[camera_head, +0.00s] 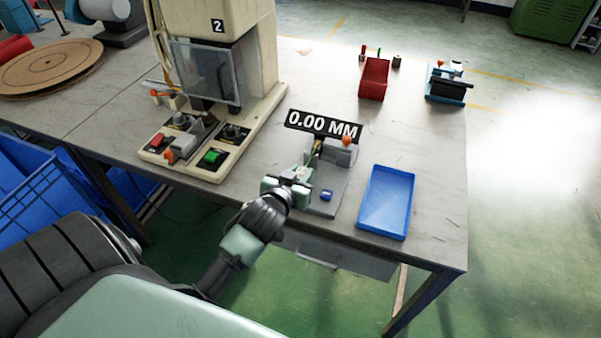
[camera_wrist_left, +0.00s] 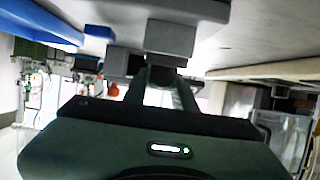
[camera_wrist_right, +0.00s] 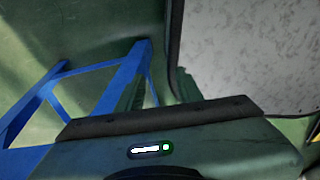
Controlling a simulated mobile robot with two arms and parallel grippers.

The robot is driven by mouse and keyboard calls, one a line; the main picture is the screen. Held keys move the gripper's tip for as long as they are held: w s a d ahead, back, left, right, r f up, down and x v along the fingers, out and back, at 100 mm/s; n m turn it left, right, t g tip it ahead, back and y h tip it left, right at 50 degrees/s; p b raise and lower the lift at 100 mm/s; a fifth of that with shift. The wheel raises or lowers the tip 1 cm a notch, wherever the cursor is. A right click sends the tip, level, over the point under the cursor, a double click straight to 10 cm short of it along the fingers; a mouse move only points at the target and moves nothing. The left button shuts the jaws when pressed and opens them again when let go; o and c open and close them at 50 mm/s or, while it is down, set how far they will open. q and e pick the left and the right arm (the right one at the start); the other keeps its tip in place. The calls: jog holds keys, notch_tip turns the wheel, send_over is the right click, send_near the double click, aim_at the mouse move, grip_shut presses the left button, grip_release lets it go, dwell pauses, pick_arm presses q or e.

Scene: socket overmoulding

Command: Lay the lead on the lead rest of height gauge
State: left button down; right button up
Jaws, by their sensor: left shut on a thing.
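The height gauge (camera_head: 345,180) stands on the table with a grey base, a blue button, an orange knob and a display reading 0.00 MM. My left gripper (camera_head: 300,176) is at the left side of the gauge, over its base edge. It is shut on the lead, which is mostly hidden by the fingers. A small yellowish piece (camera_head: 317,147) shows just beyond the fingertips; I cannot tell if it belongs to the lead. The left wrist view shows the fingers (camera_wrist_left: 160,80) close by grey blocks of the gauge (camera_wrist_left: 170,38). My right gripper (camera_wrist_right: 160,85) is open and empty, away from the gauge.
A blue tray (camera_head: 372,228) lies right of the gauge, near the table's front edge. A press (camera_head: 215,100) with red and green buttons stands to the left. A red holder (camera_head: 374,78) and a teal fixture (camera_head: 446,86) stand farther back. Blue crates (camera_head: 45,205) are at the left below the table.

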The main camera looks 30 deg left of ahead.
pick_arm(q)
jog(key=c, duration=1.1)
grip_release()
jog(key=shift+f, duration=0.1)
jog(key=shift+r, duration=0.25)
jog(key=v, duration=1.2)
jog(key=shift+f, duration=0.1)
